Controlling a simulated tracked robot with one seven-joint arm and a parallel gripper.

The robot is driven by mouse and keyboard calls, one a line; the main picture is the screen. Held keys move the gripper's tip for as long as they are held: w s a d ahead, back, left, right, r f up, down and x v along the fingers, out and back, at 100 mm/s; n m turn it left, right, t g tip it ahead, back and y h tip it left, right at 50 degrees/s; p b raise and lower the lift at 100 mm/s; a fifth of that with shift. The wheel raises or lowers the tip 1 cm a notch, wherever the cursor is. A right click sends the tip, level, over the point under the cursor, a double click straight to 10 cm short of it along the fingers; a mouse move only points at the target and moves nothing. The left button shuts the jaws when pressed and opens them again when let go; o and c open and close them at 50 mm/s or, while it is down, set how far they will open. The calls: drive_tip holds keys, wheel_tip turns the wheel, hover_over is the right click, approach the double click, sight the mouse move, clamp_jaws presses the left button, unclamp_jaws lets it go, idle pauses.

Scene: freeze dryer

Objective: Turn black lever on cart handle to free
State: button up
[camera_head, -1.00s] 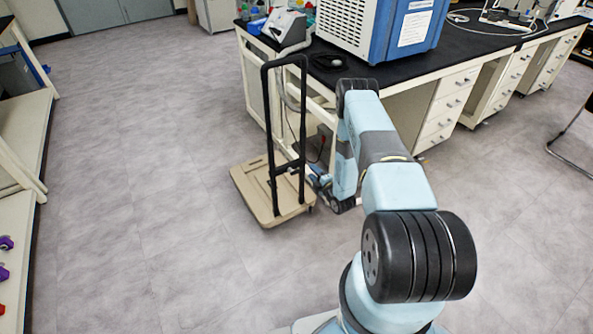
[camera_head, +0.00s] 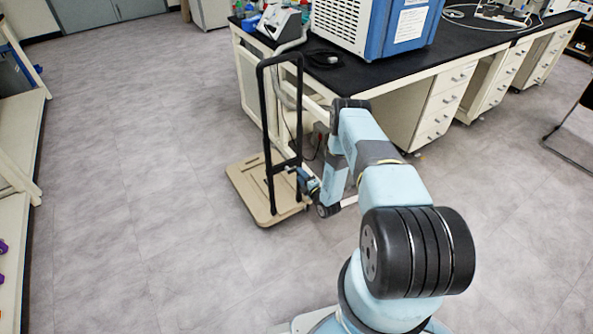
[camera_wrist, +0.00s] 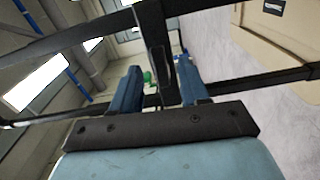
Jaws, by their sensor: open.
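The cart's black handle frame (camera_head: 262,125) stands upright on its tan platform (camera_head: 248,205), left of my arm. My gripper (camera_head: 300,176) is at the handle's lower crossbar, on its right side; its tips are small there. In the wrist view, my gripper (camera_wrist: 159,68) is open, with two blue fingers apart. A dark flat slotted piece (camera_wrist: 153,40) reaches down into the gap between them; I cannot tell for sure that it is the lever. Black handle bars (camera_wrist: 80,38) cross the view. Contact with the fingers cannot be made out.
A lab bench (camera_head: 375,80) with a black top stands behind and right of the cart, close to my arm. A blue and white machine (camera_head: 370,28) sits on it. A cream shelf (camera_head: 20,160) lines the left side. The floor left of the cart is clear.

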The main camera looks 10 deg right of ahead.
drive_tip(key=shift+x, duration=2.65)
